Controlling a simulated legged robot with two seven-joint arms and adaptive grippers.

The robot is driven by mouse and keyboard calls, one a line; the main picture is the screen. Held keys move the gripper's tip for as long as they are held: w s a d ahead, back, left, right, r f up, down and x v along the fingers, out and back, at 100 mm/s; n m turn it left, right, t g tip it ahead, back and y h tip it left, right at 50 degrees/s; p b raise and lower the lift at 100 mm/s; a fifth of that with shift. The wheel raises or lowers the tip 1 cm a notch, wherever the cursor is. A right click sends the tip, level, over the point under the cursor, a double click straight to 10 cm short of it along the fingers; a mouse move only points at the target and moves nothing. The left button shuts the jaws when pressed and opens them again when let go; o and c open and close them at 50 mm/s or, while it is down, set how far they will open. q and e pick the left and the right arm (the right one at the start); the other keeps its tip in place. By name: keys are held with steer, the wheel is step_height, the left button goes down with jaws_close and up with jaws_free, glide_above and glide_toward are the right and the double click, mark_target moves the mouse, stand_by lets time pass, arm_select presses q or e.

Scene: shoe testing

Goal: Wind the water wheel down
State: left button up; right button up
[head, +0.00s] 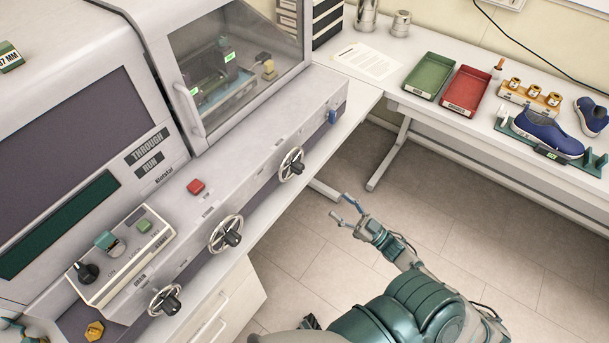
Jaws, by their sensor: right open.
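Three spoked handwheels with dark knobs sit along the front of the grey machine: a near one (165,300), a middle one (226,234) and a far one (291,164). The labels by them are too small to read, so I cannot tell which is the water wheel. My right gripper (340,206) is open and empty over the floor, to the right of the middle wheel and below the far one. It is apart from all the wheels. A small teal part at the bottom left corner seems to be my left gripper (12,326), mostly cut off.
The machine front has a control box (120,255), a red button (196,187) and a blue knob (332,116). Its clear door (235,60) is shut. A side bench holds a green tray (430,75), a red tray (466,90) and blue shoes (548,135). Floor between is free.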

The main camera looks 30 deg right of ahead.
mark_target(302, 172)
steer(key=w+a+r+p, duration=0.1)
steer(key=w+a+r, duration=0.1)
steer(key=w, duration=0.3)
steer(key=w+a+r+m, duration=0.1)
steer(key=w+a+r, duration=0.1)
steer(key=w, duration=0.2)
steer(key=w+a+r+m+h+p, duration=0.1)
steer(key=w+a+r, duration=0.1)
steer(key=w, duration=0.3)
steer(key=shift+w+r+t+p, duration=0.1)
steer(key=shift+w+t+p, duration=0.2)
steer(key=c, duration=1.1)
